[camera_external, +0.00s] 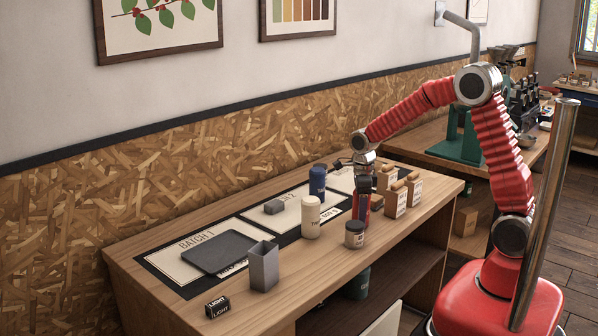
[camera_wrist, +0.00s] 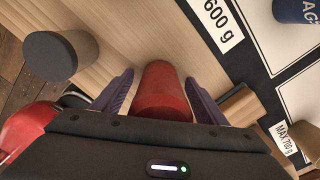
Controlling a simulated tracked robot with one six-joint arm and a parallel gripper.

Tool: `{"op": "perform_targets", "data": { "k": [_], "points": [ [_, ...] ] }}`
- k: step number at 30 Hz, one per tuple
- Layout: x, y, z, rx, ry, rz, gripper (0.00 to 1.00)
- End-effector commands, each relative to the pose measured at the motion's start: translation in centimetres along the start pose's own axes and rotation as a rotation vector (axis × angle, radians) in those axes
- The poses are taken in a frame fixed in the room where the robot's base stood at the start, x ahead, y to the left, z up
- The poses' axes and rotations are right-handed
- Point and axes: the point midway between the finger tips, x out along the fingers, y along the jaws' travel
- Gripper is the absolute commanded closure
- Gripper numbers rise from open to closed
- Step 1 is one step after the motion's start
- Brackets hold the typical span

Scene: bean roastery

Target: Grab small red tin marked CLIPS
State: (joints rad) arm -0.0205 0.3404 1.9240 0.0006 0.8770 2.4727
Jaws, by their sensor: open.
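A red tin (camera_wrist: 163,92) stands between the two purple fingers of my gripper (camera_wrist: 157,84) in the wrist view, with a gap showing near the fingertips. No lettering shows on the part of the tin that I see.
A dark-lidded jar (camera_external: 354,235) stands close in front, also in the wrist view (camera_wrist: 60,55). A cream canister (camera_external: 310,218) and blue canister (camera_external: 318,182) stand left. Cork-topped wooden boxes (camera_external: 396,203) stand right. A grey holder (camera_external: 264,268) and dark tray (camera_external: 220,252) are farther left.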

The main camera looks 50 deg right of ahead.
Motion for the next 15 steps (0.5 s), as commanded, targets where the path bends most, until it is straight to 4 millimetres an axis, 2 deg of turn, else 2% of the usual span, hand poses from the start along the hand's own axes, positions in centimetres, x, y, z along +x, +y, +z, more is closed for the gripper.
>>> {"op": "perform_targets", "data": {
  "k": [4, 15],
  "points": [
    [-0.02, 0.0, 0.0, 0.0, 0.0, 0.0, 0.33],
    [-0.02, 0.0, 0.0, 0.0, 0.0, 0.0, 0.59]
  ]
}}
